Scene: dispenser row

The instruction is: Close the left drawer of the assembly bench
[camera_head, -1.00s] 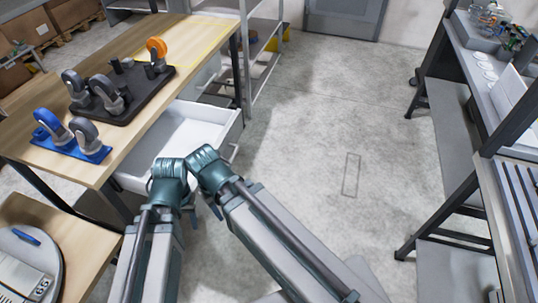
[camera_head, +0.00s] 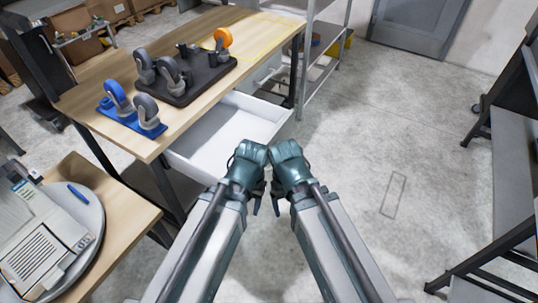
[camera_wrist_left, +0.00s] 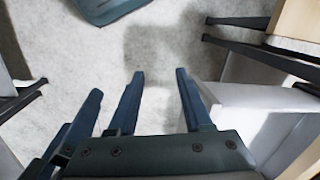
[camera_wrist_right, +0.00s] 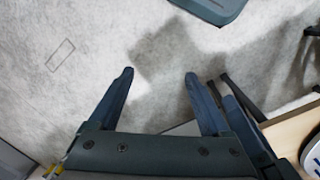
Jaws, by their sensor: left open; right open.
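The assembly bench (camera_head: 190,48) has a wooden top and stands at the left and centre of the head view. Its white drawer (camera_head: 228,137) is pulled out toward me, and it looks empty inside. Part of a white drawer (camera_wrist_left: 262,100) shows at the right of the left wrist view. My left gripper (camera_head: 256,204) and right gripper (camera_head: 277,204) are close side by side, just in front and right of the drawer's near corner. Both point down over the floor. The left wrist view shows open, empty fingers (camera_wrist_left: 160,82); the right wrist view does too (camera_wrist_right: 160,80).
A black tray (camera_head: 205,80) with casters and a blue plate (camera_head: 130,118) with casters lie on the bench. A smaller wooden table (camera_head: 125,215) with a round tray is at the lower left. A shelf rack (camera_head: 322,60) stands behind. The floor (camera_head: 400,130) to the right is clear.

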